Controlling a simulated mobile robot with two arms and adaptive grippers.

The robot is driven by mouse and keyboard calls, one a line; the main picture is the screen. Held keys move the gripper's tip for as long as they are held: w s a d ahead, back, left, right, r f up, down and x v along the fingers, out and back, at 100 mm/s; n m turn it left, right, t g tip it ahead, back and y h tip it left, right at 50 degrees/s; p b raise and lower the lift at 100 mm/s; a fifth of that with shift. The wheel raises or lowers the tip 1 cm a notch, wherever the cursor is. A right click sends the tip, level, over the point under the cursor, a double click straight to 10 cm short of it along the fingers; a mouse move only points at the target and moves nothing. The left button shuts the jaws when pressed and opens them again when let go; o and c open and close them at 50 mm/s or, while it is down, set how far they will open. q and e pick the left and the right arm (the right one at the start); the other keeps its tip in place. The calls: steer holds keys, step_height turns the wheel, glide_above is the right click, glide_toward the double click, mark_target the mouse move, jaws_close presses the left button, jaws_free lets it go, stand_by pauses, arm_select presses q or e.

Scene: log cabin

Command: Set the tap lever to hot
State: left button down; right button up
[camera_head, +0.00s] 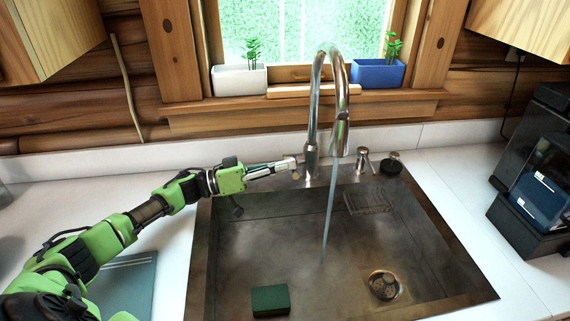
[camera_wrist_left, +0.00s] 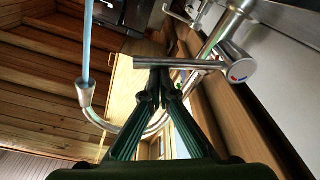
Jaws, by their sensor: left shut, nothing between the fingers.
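The chrome tap (camera_head: 314,115) has a tall curved spout at the back of the sink, and water runs from it. In the left wrist view the tap's lever (camera_wrist_left: 190,65) is a straight metal rod. It joins a round hub (camera_wrist_left: 238,70) with a red and blue mark. My left gripper (camera_head: 288,163) reaches in from the left to the tap's base. Its fingers are shut and empty. In the left wrist view the fingertips (camera_wrist_left: 160,82) are right by the lever's free end; I cannot tell whether they touch it. My right gripper is not in view.
The metal sink (camera_head: 215,270) holds a green sponge (camera_head: 270,300) and has a drain (camera_head: 384,285). A soap dispenser (camera_head: 363,160) stands right of the tap. A white planter (camera_head: 239,81) and a blue planter (camera_head: 378,74) sit on the sill. A dark appliance (camera_head: 535,190) stands at right.

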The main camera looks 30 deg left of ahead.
arm_select(q)
step_height(320, 180, up, 10)
stand_by(0.5)
